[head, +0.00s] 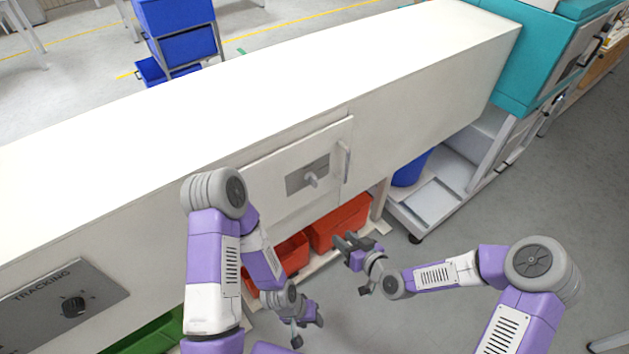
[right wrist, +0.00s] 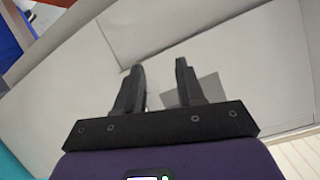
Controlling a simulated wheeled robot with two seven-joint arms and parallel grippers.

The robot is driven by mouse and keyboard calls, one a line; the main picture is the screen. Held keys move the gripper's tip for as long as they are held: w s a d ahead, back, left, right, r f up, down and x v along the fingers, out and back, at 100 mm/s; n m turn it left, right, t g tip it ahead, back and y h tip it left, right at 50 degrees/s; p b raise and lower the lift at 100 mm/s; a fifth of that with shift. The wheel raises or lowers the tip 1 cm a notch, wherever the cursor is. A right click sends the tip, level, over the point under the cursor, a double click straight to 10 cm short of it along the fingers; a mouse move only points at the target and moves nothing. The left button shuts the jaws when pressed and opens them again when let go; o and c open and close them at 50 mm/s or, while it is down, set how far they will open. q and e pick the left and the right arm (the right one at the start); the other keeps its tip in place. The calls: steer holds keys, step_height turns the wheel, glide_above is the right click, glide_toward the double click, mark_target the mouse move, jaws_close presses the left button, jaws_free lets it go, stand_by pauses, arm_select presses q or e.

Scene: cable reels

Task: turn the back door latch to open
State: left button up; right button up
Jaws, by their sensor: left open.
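The door (head: 300,207) is a white panel in the side of the long white cabinet and looks closed. Its latch (head: 311,180) is a small pale knob on a grey metal plate (head: 294,183). My right gripper (head: 346,243) is below and right of the latch, apart from it. In the right wrist view my right gripper (right wrist: 159,82) is open and empty, facing a white panel. A grey patch, likely the plate (right wrist: 208,88), shows behind its right finger; the latch is not clear there. My left gripper (head: 308,331) is open and empty, low below the door.
A vertical bar handle (head: 345,160) stands at the door's right edge. Red bins (head: 341,222) sit under the cabinet, with a blue bin (head: 411,168) to their right. A panel with a black knob (head: 74,307) is at lower left.

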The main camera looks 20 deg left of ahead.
mark_target(316, 182)
steer(key=w+a+r+n+y, duration=0.1)
steer(key=w+a+r, duration=0.1)
steer(key=a+r, duration=0.1)
steer(key=w+a+r+n+t+y, duration=0.1)
steer(key=w+a+r, duration=0.2)
steer(key=r, duration=0.1)
steer(key=w+a+r+n+t+y, duration=0.1)
steer(key=w+a+r, duration=0.1)
steer(key=a+r, duration=0.1)
steer(key=shift+w+a+r+n+y, duration=0.15)
steer(key=shift+r+n+y, duration=0.25)
steer(key=shift+r, duration=0.25)
steer(key=shift+w+a, duration=0.45)
steer(key=shift+a, duration=0.1)
steer(key=shift+c, duration=0.4)
jaws_close()
